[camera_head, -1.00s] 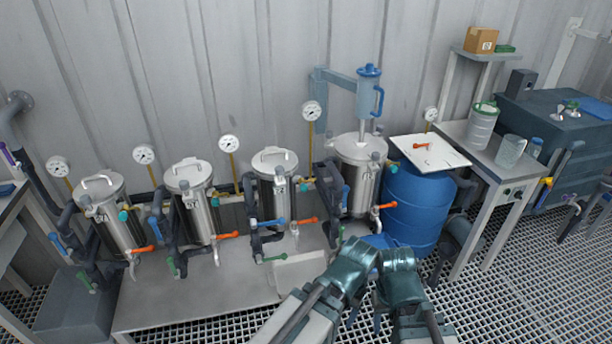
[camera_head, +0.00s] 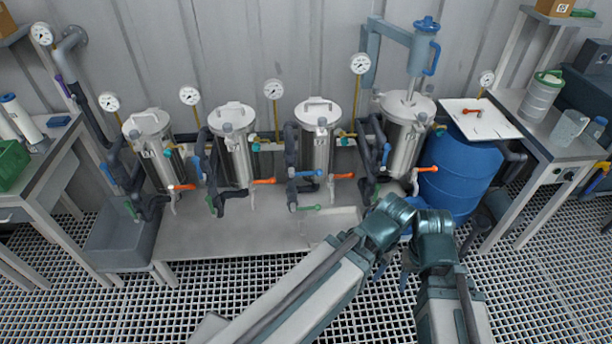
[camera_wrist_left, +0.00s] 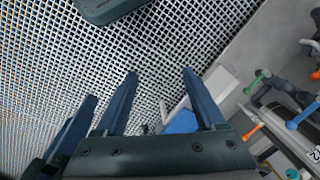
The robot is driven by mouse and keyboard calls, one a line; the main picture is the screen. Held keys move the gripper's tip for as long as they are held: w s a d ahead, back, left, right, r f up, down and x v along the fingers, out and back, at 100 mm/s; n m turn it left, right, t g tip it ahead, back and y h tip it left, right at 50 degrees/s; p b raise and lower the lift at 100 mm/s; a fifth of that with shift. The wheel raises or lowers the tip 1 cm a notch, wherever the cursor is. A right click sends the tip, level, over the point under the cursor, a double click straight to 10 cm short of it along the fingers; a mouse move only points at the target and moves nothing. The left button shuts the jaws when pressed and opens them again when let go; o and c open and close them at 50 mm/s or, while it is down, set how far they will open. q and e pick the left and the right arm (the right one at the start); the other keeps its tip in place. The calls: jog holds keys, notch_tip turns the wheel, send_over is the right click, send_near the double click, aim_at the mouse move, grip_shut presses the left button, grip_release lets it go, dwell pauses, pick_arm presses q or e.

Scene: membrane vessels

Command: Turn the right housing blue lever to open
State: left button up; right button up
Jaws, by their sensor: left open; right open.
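Steel housings with clamped lids stand in a row along the wall. The right one of the three matching housings (camera_head: 316,150) has a blue lever (camera_head: 306,173) at its lower left, lying roughly level, with an orange lever (camera_head: 342,176) and a green lever (camera_head: 308,208) near it. A further steel vessel (camera_head: 404,148) under a blue mixer has its own blue lever (camera_head: 386,153), tilted near upright. My right gripper (camera_head: 406,277) is low in front, apart from the levers, and mostly hidden by my arms. My left gripper (camera_wrist_left: 162,88) is open and empty over the floor grating.
A blue drum (camera_head: 458,178) with a white board (camera_head: 479,119) on top stands right of the vessels. A grey table with a green crate (camera_head: 12,163) is at left. A low grey platform (camera_head: 230,236) lies under the housings.

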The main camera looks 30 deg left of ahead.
aim_at(306, 174)
dwell(0.3)
